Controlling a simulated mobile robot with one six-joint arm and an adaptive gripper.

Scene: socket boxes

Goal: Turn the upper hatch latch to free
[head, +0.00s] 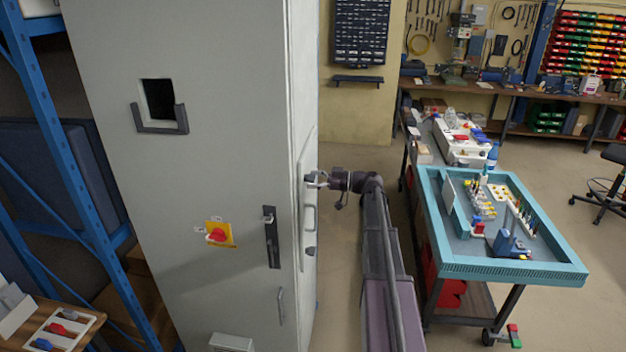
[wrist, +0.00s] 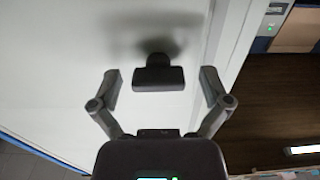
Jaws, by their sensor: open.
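A grey hatch (head: 308,150) is on the right side face of the tall grey cabinet. In the head view my gripper (head: 317,180) is at the upper part of this hatch, and the latch there is mostly hidden by it. In the wrist view the upper latch (wrist: 158,74) is a dark knob with a wide bar lying crosswise in the picture, standing out from the pale panel. My gripper (wrist: 161,88) is open, with one finger on each side of the bar and a visible gap at both. A lower latch (head: 309,251) shows below on the hatch.
A hatch handle (head: 309,218) sits between the two latches. The cabinet front (head: 220,120) carries a red rotary switch (head: 217,235) and a black door handle (head: 271,238).

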